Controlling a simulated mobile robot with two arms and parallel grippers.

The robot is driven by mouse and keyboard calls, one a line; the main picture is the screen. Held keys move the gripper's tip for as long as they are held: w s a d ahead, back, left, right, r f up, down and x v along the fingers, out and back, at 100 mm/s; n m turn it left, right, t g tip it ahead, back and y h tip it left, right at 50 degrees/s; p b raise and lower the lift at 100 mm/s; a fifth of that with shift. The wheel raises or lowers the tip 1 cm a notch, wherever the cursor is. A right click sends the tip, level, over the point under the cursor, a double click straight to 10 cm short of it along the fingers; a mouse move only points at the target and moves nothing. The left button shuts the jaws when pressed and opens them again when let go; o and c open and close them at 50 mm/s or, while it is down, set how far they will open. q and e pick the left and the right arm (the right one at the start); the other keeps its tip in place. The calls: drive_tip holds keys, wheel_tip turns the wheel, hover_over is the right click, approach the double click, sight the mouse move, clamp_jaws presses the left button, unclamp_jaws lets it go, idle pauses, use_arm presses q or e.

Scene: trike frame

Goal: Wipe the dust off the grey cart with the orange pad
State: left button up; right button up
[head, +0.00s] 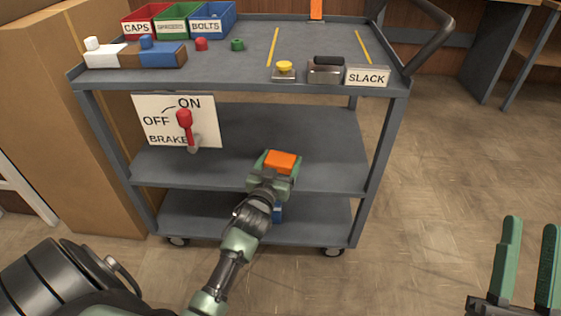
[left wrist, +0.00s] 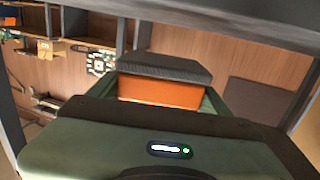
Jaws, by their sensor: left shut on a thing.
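The grey cart (head: 330,45) has three shelves and stands in front of me. My left gripper (head: 277,163) is shut on the orange pad (head: 281,160). It holds the pad at the right part of the middle shelf, below the top shelf; I cannot tell whether the pad touches the surface. In the left wrist view the pad (left wrist: 160,92) shows between the fingers, with grey cart bars around it. My right gripper (head: 530,262) is open and empty, over the floor right of the cart. I cannot make out clear dust patches on the shelves.
A white brake panel with a red lever (head: 185,120) hangs at the cart's left front. The top shelf carries parts bins (head: 190,22), small blocks, a yellow button (head: 285,67) and a SLACK sign (head: 367,76). A cardboard box (head: 75,110) stands left.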

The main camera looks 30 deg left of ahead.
use_arm(q)
drive_tip(key=shift+r+p, duration=0.45)
drive_tip(key=shift+r, duration=0.1)
drive_tip(key=shift+r+p, duration=0.3)
drive_tip(key=shift+p, duration=0.05)
drive_tip(key=shift+r+p, duration=0.4)
drive_tip(key=shift+r, duration=0.3)
use_arm(e)
wheel_tip(320, 180, down, 13)
drive_tip(key=w+d+g+h, duration=0.1)
drive_tip(key=w+g+h, duration=0.1)
drive_tip(key=g, duration=0.5)
drive_tip(key=shift+w+g+h, duration=0.35)
drive_tip(key=shift+g+h, duration=0.05)
drive_tip(key=shift+r, duration=0.1)
use_arm(q)
drive_tip(key=shift+s+d, duration=0.1)
